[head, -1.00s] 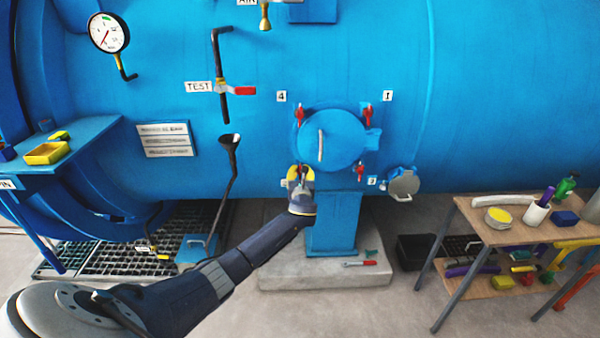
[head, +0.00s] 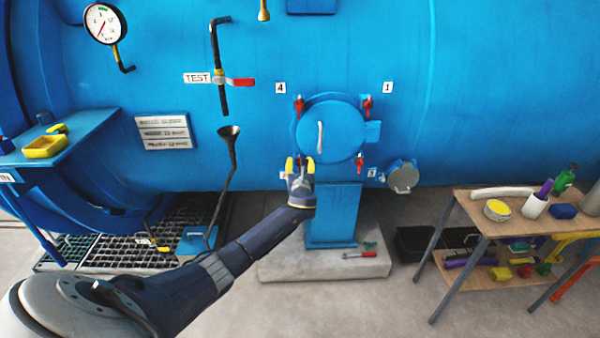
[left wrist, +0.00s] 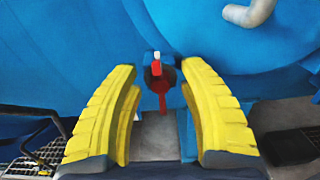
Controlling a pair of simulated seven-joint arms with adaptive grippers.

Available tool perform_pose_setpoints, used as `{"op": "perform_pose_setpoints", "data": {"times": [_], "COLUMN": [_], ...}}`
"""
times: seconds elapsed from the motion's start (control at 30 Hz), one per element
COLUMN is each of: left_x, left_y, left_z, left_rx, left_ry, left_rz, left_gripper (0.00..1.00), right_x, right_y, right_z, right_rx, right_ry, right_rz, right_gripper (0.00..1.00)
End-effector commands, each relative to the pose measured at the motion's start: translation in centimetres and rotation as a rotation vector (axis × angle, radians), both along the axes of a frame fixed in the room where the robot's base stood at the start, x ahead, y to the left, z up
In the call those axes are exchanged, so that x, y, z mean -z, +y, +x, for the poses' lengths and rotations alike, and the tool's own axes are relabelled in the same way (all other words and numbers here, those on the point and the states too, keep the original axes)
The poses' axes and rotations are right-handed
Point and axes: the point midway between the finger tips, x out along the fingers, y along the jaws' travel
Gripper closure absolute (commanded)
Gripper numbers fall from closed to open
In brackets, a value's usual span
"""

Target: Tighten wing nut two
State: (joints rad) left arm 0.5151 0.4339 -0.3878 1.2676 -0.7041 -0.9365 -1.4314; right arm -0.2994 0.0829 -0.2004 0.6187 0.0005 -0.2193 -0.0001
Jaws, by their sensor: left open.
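The round blue door (head: 335,132) has red wing nuts around its rim. One is at upper left by label 4 (head: 299,104), one at upper right by label 1 (head: 367,104), and one at lower right (head: 359,161) by a label too small to read surely. My left gripper (head: 300,164) is open at the door's lower left, its yellow fingers hiding most of that spot and part of a label. In the left wrist view, a red wing nut (left wrist: 160,78) with a pale tip shows between the open fingers (left wrist: 158,72), apart from both. My right gripper is out of view.
The door's grey handle (head: 320,136) stands above my gripper. A blue pedestal (head: 334,215) on a concrete block is below the door. A small grey round cover (head: 402,177) is at right. A wooden bench (head: 520,222) with tools stands at the far right.

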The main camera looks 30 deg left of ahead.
Motion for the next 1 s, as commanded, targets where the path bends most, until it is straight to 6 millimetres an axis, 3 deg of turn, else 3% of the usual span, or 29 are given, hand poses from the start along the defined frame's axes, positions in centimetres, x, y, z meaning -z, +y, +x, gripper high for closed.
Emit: {"op": "perform_pose_setpoints", "data": {"times": [0.6, 1.0], "left_x": [0.1, 0.0], "left_y": [-5.1, -6.5], "left_z": [-7.6, -9.6], "left_rx": [0.002, 0.0], "left_ry": [0.0, 0.001], "left_rz": [-0.001, 0.001], "left_gripper": [0.58, 0.58], "right_x": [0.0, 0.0], "right_y": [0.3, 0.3], "right_z": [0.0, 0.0], "right_rx": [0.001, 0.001], "right_ry": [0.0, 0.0], "right_rz": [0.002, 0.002], "right_gripper": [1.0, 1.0]}}
